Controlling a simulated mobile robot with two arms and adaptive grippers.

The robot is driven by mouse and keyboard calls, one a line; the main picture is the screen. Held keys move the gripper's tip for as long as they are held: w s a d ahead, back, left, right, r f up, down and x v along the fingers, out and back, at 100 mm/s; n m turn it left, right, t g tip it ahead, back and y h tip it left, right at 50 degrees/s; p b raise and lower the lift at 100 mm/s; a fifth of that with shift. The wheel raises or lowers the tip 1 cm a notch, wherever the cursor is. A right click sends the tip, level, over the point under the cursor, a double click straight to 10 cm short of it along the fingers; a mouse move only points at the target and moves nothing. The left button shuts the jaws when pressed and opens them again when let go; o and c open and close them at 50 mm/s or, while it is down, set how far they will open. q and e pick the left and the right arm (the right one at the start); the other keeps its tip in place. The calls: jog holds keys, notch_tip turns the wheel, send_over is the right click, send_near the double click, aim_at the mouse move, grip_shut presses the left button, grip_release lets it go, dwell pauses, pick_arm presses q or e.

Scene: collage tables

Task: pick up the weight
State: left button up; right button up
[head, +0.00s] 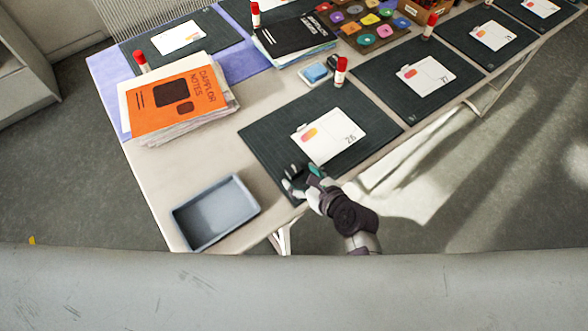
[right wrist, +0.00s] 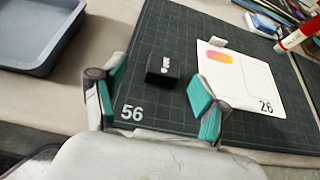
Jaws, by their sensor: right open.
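The weight (right wrist: 163,69) is a small black block with white lettering. In the right wrist view it stands on the dark cutting mat (right wrist: 150,25), left of the white card (right wrist: 240,75). My right gripper (right wrist: 155,88) is open, its teal-padded fingers on either side of the view, with the weight beyond and between them, not gripped. In the head view my right gripper (head: 302,178) is over the front edge of the nearest mat (head: 265,135), below the card (head: 328,136); the weight is hard to make out there. My left gripper is not in view.
A grey empty tray (head: 186,235) sits at the table's front left corner. An orange notebook (head: 160,118) on a paper stack lies behind it. A glue stick (head: 340,72) stands at the mat's far edge, beside a blue sponge (head: 315,72). More mats with cards lie farther right.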

aim_at(295, 169)
jog(key=x, duration=0.5)
jog(key=shift+w+d+f, duration=0.2)
jog(key=shift+d+f, duration=0.05)
jog(key=shift+c, duration=1.4)
jog(key=shift+r, duration=0.1)
grip_shut()
